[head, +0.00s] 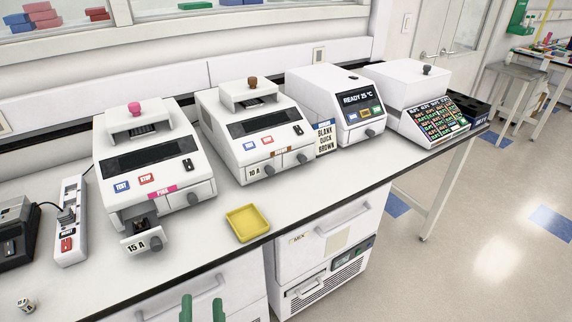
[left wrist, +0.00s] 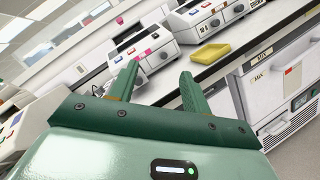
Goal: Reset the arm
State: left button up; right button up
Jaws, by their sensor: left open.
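My left gripper (head: 202,308) shows at the bottom of the head view, its two green fingers apart and empty. It is in front of the bench, over the drawer fronts, and touches nothing that I can see. In the left wrist view the open gripper (left wrist: 157,82) points towards the bench with nothing between its fingers. My right gripper is in neither view.
On the bench (head: 330,189) stand several white thermal cyclers, among them a pink-knobbed one (head: 150,165) with a small drawer (head: 140,238) out. A yellow tray (head: 247,222) lies near the front edge. A power strip (head: 70,222) is at left. Floor at right is clear.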

pick_arm(q)
jog(key=w+d+r+m+g+h, duration=0.1)
jog(key=d+m+h, duration=0.1)
jog(key=m+h, duration=0.45)
jog(key=d+m+h, duration=0.3)
jog(key=m, duration=0.7)
jog(key=s+a+f+m+g+y, duration=0.35)
jog(key=a+m+g+y, duration=0.2)
jog(key=a+m, duration=0.45)
jog(key=s+a+f+m+g+y, duration=0.35)
jog(key=s+a+m+g, duration=0.2)
jog(key=a+m, duration=0.5)
jog(key=s+d+f+g+h, duration=0.1)
jog(key=d+f+g, duration=0.1)
jog(key=f, duration=1)
jog(key=s+d+f+g+h, duration=0.1)
jog(key=s+d+f, duration=0.15)
jog(key=f, duration=0.95)
jog(key=s+f+n+g+h, duration=0.1)
jog(key=s+f+n+g, duration=0.2)
jog(key=s+f, duration=1.3)
jog(key=s, duration=0.3)
jog(key=shift+s+d+f+n+h+b, duration=0.2)
jog(key=shift+s+f+n+h+b, duration=0.1)
jog(key=shift+s+f+h+b, duration=0.1)
